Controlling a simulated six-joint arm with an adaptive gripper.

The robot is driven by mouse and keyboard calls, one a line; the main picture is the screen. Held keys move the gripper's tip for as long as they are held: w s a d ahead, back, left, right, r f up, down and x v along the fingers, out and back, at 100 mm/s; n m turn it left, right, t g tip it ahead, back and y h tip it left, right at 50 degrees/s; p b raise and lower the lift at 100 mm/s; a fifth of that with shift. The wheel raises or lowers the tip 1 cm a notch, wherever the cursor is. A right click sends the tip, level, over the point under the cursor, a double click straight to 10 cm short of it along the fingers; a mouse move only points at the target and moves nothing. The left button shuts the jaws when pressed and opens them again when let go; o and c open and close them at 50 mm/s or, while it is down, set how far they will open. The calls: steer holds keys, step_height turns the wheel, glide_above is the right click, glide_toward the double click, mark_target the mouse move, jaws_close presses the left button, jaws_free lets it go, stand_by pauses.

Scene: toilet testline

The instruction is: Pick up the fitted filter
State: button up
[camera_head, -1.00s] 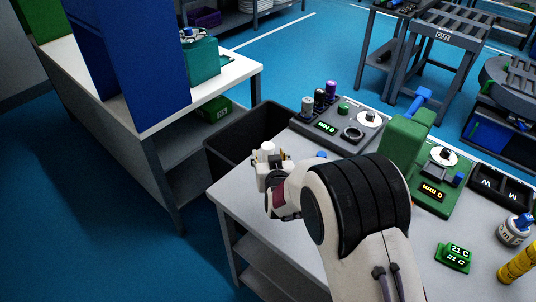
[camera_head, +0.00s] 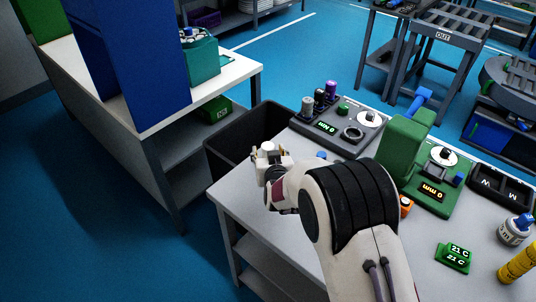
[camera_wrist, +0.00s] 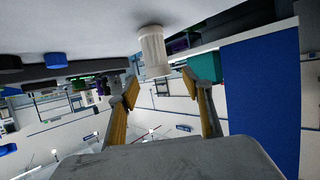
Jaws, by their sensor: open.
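My gripper (camera_head: 269,155) is over the left back corner of the grey table, with its fingers pointing away from the body camera. In the wrist view my gripper (camera_wrist: 160,80) is open, with one yellow-brown finger on each side. A white ribbed cylinder (camera_wrist: 153,48), which looks like the filter, stands on the grey surface, upside down in this picture. Its free end shows between the fingertips, and no contact is visible. In the head view a white cylinder top (camera_head: 268,147) shows between the fingers. My gripper hides its lower part.
A dark bin (camera_head: 232,150) stands left of the table. A grey device (camera_head: 340,128) with several coloured cylinders is behind my gripper. A green device (camera_head: 432,180) and a green display block (camera_head: 454,257) are on the right. The table's left front (camera_head: 245,205) is clear.

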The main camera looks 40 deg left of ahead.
mark_target(269, 148)
steer(key=shift+x, duration=2.1)
steer(key=shift+w+d, duration=0.1)
steer(key=c, duration=1.2)
